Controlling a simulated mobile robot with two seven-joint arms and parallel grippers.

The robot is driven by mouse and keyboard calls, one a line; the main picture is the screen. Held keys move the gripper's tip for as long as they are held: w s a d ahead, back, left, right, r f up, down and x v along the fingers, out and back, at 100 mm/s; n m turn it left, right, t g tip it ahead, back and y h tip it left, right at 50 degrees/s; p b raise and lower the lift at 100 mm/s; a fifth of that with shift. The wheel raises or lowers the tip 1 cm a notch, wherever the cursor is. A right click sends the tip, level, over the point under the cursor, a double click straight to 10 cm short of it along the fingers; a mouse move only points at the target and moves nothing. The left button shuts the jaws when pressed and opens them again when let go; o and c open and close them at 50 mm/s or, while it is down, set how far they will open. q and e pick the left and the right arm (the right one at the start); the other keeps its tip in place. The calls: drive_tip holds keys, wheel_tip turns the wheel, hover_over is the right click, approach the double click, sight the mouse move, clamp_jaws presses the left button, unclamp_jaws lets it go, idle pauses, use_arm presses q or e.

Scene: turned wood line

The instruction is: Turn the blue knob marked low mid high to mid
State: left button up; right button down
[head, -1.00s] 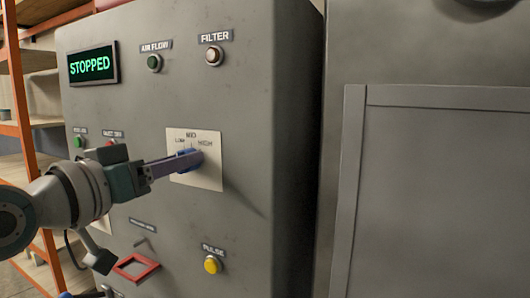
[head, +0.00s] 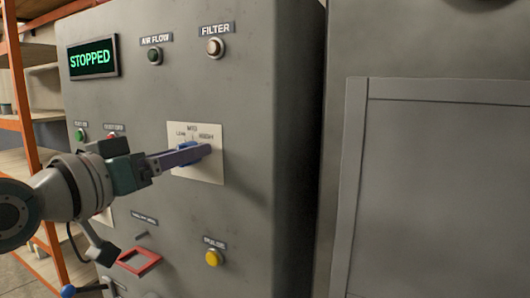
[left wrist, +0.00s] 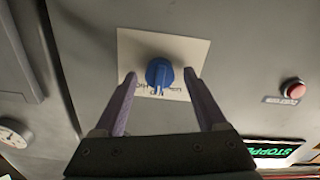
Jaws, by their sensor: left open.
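The blue knob (left wrist: 159,73) sits on a pale label plate (left wrist: 190,50) marked low, mid and high. In the head view the knob (head: 187,145) is largely hidden behind the fingers of my left gripper (head: 206,150), and the plate (head: 208,172) shows around them. In the left wrist view my left gripper (left wrist: 160,76) is open, one finger on each side of the knob, with a gap on both sides. My right gripper is not in view.
The grey cabinet also carries a STOPPED display (head: 93,57), an air flow button (head: 155,56), a filter button (head: 214,47), a yellow button (head: 213,258) and a red frame (head: 138,263). Orange shelving (head: 22,110) stands at left. A large grey panel (head: 440,190) is at right.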

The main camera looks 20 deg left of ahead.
use_arm(q)
drive_tip(key=s+b, duration=0.1)
drive_tip(key=s, duration=0.9)
drive_tip(key=shift+a+b, duration=0.3)
drive_tip(key=shift+a, duration=0.1)
drive_tip(key=s+d+f+m+g, duration=0.1)
drive_tip(key=s+d+f+g, duration=0.15)
drive_tip(key=f, duration=0.35)
drive_tip(key=s+d+f+m+g, duration=0.1)
drive_tip(key=s+d+f+g, duration=0.1)
drive_tip(key=d+f+g, duration=0.3)
drive_tip(key=s+d+f+m+g+y, duration=0.15)
drive_tip(key=s+d+f+g, duration=0.25)
drive_tip(key=s+f+g, duration=0.65)
wheel_tip(320, 180, up, 39)
drive_tip(key=s+t+p, duration=0.2)
drive_tip(key=t+p, duration=0.1)
drive_tip(key=p, duration=3.5)
drive_tip(key=shift+a+r+t+p, duration=0.2)
drive_tip(key=shift+a+t+p, duration=0.1)
drive_tip(key=shift+p, duration=0.1)
